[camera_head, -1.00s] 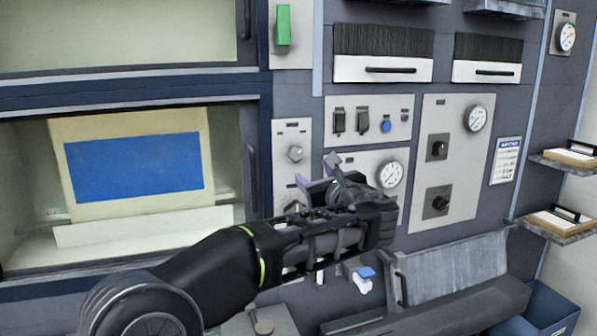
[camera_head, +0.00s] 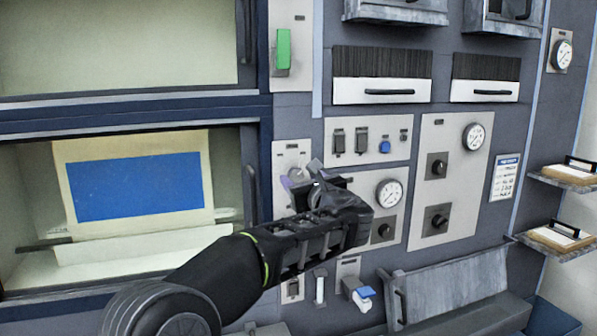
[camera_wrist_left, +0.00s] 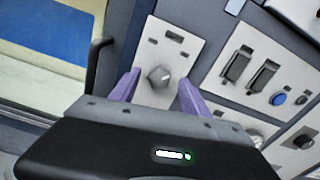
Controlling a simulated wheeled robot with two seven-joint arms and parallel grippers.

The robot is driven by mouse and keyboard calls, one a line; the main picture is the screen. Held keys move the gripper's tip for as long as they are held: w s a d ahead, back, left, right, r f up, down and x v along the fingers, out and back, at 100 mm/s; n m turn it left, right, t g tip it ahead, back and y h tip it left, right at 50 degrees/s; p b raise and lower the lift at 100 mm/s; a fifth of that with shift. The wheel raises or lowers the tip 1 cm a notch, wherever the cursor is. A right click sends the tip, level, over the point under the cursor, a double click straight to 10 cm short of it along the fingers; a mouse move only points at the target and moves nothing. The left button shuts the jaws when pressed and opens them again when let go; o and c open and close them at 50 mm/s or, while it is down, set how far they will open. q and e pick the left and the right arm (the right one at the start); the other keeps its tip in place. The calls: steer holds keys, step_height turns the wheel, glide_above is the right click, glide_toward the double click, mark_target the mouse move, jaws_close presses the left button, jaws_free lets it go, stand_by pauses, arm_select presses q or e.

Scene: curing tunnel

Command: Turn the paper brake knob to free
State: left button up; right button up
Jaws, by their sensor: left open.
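A light grey knob (camera_wrist_left: 159,76) on a narrow pale plate shows in the left wrist view, between the two purple fingertips of my left gripper (camera_wrist_left: 158,88). The fingers are apart and I see no contact with the knob. In the head view my left gripper (camera_head: 299,175) is in front of that narrow plate (camera_head: 291,150) and hides most of the knob. The writing on the plate is too small to read. My right gripper is not in view.
A panel with black switches and a blue button (camera_head: 384,146) is right of the plate. A gauge (camera_head: 389,192) and black knobs (camera_head: 437,167) are further right. A dark door handle (camera_wrist_left: 97,62) stands close to the left of the gripper.

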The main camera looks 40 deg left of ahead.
arm_select(q)
steer(key=shift+x, duration=0.8)
jaws_close()
